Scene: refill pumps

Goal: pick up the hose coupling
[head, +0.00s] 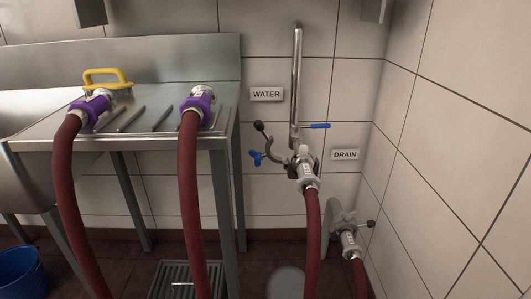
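Several red hoses end in couplings. One coupling with a purple collar (90,107) lies at the left of the steel drainboard, near a yellow handle (107,78). A second coupling with a purple collar (197,106) lies near the drainboard's right end. A metal coupling (306,175) is at the water pipe's valve on the wall, its hose hanging down. Another metal coupling (350,243) is at the low drain fitting. I cannot tell which coupling is meant. No gripper can be made out, and none touches a coupling.
The drainboard (150,138) stands on steel legs beside a sink (30,165). WATER (266,94) and DRAIN (345,155) signs are on the tiled wall. A blue bucket (20,272) and a floor grate (170,280) are below. Two grey blocks at the top edge are unclear.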

